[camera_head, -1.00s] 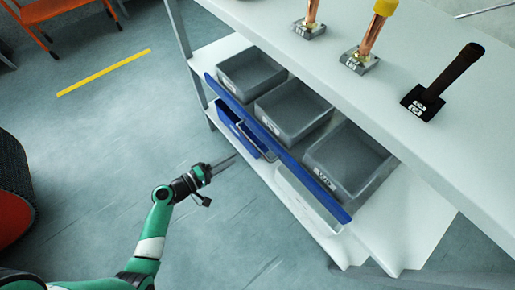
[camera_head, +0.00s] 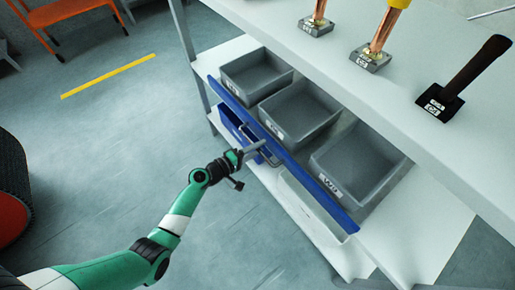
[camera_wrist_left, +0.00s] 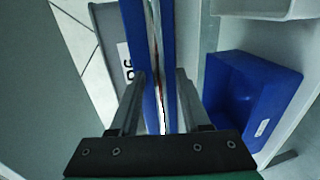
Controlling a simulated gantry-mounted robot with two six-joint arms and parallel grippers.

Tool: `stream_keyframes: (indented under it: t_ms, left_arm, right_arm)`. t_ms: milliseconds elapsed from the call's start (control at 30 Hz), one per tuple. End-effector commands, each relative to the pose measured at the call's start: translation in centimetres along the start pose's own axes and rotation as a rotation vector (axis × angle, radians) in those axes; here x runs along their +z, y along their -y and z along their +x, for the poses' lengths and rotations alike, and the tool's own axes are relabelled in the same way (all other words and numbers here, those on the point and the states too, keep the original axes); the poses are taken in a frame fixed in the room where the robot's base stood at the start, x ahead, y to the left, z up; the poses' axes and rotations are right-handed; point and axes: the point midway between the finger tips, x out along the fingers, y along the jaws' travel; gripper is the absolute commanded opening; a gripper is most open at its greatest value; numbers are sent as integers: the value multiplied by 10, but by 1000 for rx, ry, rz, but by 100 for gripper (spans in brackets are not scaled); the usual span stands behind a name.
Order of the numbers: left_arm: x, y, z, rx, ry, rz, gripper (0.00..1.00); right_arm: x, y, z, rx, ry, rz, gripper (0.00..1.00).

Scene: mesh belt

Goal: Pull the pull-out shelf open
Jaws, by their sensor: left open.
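The pull-out shelf has a long blue front rail (camera_head: 310,184) and carries grey bins under the white top. My left gripper (camera_head: 266,152) is at this rail, near its middle, in the head view. In the left wrist view the blue rail (camera_wrist_left: 134,28) runs down between the two open fingers (camera_wrist_left: 158,85), one finger on each side. I cannot tell whether either finger touches it. My right gripper is in neither view now.
Grey bins (camera_head: 258,72) stand behind the rail. A blue bin (camera_wrist_left: 250,95) is on the level below. Copper-coloured and black posts (camera_head: 465,75) stand on the white top (camera_head: 415,120).

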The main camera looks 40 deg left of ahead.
Motion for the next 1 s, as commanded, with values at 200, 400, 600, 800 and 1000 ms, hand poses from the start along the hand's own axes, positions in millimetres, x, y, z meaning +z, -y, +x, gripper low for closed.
stream_keyframes:
  t_ms: [200,400,600,800,1000]
  left_arm:
    - [0,0,0,0,0,0,13]
    - [0,0,0,0,0,0,0]
    - [0,0,0,0,0,0,0]
    - [0,0,0,0,0,0,0]
    - [0,0,0,0,0,0,0]
  right_arm:
    - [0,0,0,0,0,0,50]
    - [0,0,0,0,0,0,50]
    - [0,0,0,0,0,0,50]
    - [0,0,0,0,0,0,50]
    - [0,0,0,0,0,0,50]
